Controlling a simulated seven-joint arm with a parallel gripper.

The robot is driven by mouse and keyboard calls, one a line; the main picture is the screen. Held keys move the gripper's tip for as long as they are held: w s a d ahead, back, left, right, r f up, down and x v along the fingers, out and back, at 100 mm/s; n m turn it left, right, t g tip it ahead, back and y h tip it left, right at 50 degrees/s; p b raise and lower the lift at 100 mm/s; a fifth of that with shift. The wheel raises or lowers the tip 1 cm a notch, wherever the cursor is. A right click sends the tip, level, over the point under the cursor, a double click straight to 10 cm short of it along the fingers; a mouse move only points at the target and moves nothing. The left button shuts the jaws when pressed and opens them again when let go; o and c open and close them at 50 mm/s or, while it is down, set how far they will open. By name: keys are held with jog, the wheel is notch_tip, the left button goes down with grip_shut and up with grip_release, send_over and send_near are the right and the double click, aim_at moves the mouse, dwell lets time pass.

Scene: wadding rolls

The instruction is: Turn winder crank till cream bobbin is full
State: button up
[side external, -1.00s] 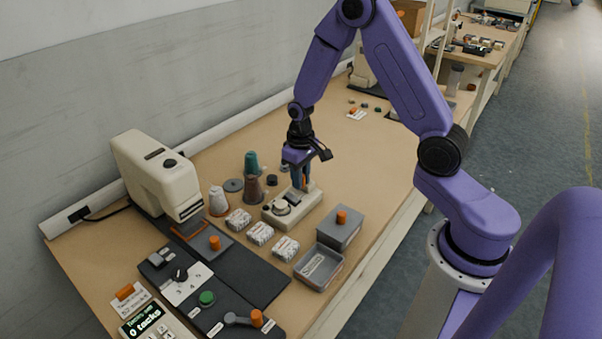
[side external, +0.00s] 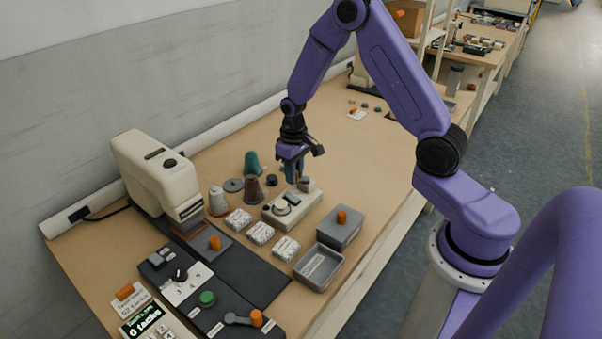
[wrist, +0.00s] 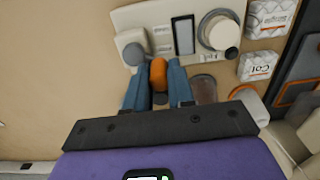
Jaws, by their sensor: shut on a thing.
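The cream winder (side external: 291,208) stands on the table, with a small round bobbin (side external: 281,207) at its left part. In the wrist view the winder (wrist: 160,18) shows a pale round bobbin (wrist: 223,32) beside a dark slot; how full it is cannot be told. A grey round hub (wrist: 133,52) sits at the winder's other end. My gripper (side external: 294,176) points down at the crank end. In the wrist view its blue fingers (wrist: 158,84) are shut around the orange crank knob (wrist: 158,72). The crank arm is mostly hidden.
Teal (side external: 252,164), brown (side external: 252,190) and pale (side external: 217,201) thread cones stand left of the winder. Labelled white packs (side external: 260,233), an open grey bin (side external: 319,268) and a grey box (side external: 341,228) lie in front.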

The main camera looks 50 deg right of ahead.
jog(key=shift+w+d, duration=0.3)
jog(key=shift+d, duration=0.5)
jog(key=shift+f, duration=0.1)
jog(key=shift+d, duration=0.9)
jog(key=shift+s+d, duration=0.5)
jog(key=shift+d, duration=0.25)
